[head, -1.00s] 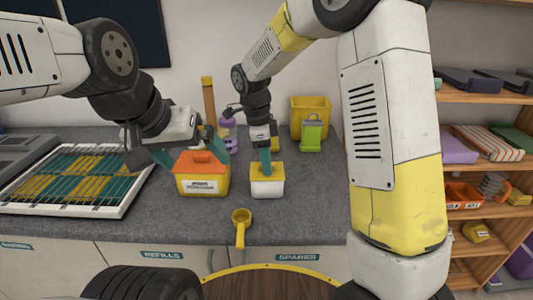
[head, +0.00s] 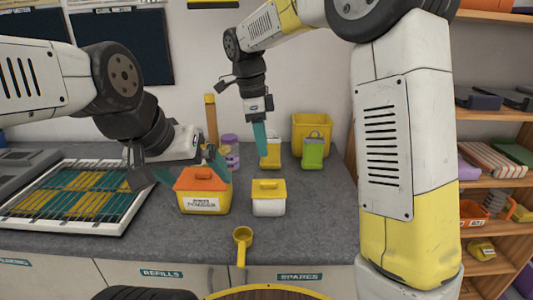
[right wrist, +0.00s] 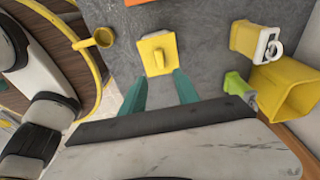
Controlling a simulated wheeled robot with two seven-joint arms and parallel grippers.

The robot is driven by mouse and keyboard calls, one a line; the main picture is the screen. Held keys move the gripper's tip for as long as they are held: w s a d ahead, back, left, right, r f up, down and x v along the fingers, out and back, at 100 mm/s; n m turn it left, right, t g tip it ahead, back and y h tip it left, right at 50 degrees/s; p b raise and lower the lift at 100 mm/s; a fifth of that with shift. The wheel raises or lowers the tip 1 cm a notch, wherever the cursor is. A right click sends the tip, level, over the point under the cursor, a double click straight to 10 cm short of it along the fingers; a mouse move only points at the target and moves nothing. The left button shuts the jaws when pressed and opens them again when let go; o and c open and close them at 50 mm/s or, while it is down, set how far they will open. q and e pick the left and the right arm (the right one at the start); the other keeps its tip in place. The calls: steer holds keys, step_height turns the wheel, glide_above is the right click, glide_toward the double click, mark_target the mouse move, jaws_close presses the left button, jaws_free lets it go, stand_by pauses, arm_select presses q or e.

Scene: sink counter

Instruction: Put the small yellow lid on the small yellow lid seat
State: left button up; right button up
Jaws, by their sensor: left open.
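The small yellow lid (head: 268,190), with a raised grip on top, sits on the small white container (head: 268,207) on the counter. It looks level; its seat is hidden under it. The right wrist view shows the lid (right wrist: 158,52) from above, just beyond the fingertips. My right gripper (head: 261,154) is above and behind the lid, pointing down. Its teal fingers (right wrist: 162,78) are apart with nothing between them. My left gripper (head: 190,166) is open around the upper part of a yellow box with an orange lid (head: 203,184); I cannot tell whether it touches.
A yellow scoop (head: 242,243) lies at the counter's front edge. A rack with bars (head: 75,197) is at left. A yellow bin (head: 312,128), a green container (head: 313,154) and a purple jar (head: 230,152) stand at the back. Counter right of the lidded container is clear.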

steer(key=s+d+r+n+t+y, duration=0.3)
steer(key=s+d+r+n, duration=0.2)
steer(key=s+d+n, duration=0.6)
steer(key=s+d+f+n+t+y, duration=0.1)
steer(key=s+d+f+n+t, duration=0.1)
steer(key=s+d+n, duration=0.3)
steer(key=s+n+t, duration=0.1)
steer(key=s+n, duration=0.1)
steer(key=s, duration=0.1)
steer(key=shift+s+f, duration=0.2)
steer(key=shift+s, duration=0.1)
